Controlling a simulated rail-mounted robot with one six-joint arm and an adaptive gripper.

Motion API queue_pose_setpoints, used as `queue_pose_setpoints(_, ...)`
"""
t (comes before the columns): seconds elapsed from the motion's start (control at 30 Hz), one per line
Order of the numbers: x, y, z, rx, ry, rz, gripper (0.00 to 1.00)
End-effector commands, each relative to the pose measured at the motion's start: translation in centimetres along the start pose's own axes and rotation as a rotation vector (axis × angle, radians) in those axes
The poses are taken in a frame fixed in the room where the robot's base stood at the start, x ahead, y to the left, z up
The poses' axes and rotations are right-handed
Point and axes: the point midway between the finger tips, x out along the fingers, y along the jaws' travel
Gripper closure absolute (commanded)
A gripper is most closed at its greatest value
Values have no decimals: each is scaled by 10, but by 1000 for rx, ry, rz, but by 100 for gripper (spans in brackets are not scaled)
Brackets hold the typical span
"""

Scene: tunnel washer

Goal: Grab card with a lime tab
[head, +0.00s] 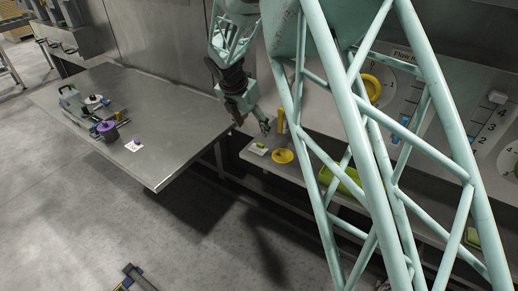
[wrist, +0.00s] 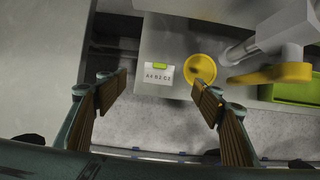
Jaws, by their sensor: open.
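The card with a lime tab (wrist: 160,75) is a small white card with dark print and a lime block on its upper edge. It lies flat near the front edge of the grey shelf, and in the head view (head: 258,149) it is just left of a yellow disc. My gripper (wrist: 160,92) is open and empty. It is above the shelf, and in the wrist view the card appears between and slightly beyond the fingertips. In the head view my gripper (head: 254,124) hangs above the card, apart from it.
The yellow disc (wrist: 200,69) is close right of the card, with a yellow lever (wrist: 270,74) beyond it. A lime tray (wrist: 294,92) is farther right. A steel table (head: 160,120) at left holds a white card with a purple tab (head: 135,145) and several devices.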

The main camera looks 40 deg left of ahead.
Motion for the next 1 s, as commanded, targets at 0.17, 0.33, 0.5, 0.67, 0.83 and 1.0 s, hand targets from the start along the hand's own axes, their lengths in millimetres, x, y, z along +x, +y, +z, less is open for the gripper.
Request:
queue_pose_setpoints(0.17, 20, -1, -1, 0, 2, -1, 39)
queue_pose_setpoints(0.33, 41, 0, -1, 0, 2, -2, 39)
queue_pose_setpoints(0.5, 62, 0, -1, 0, 0, -1, 39)
queue_pose_setpoints(0.67, 75, 0, 0, 0, 0, 0, 39)
queue_pose_setpoints(0.83, 80, 0, 0, 0, 0, 0, 39)
queue_pose_setpoints(1.0, 80, 0, 0, 0, 0, 0, 39)
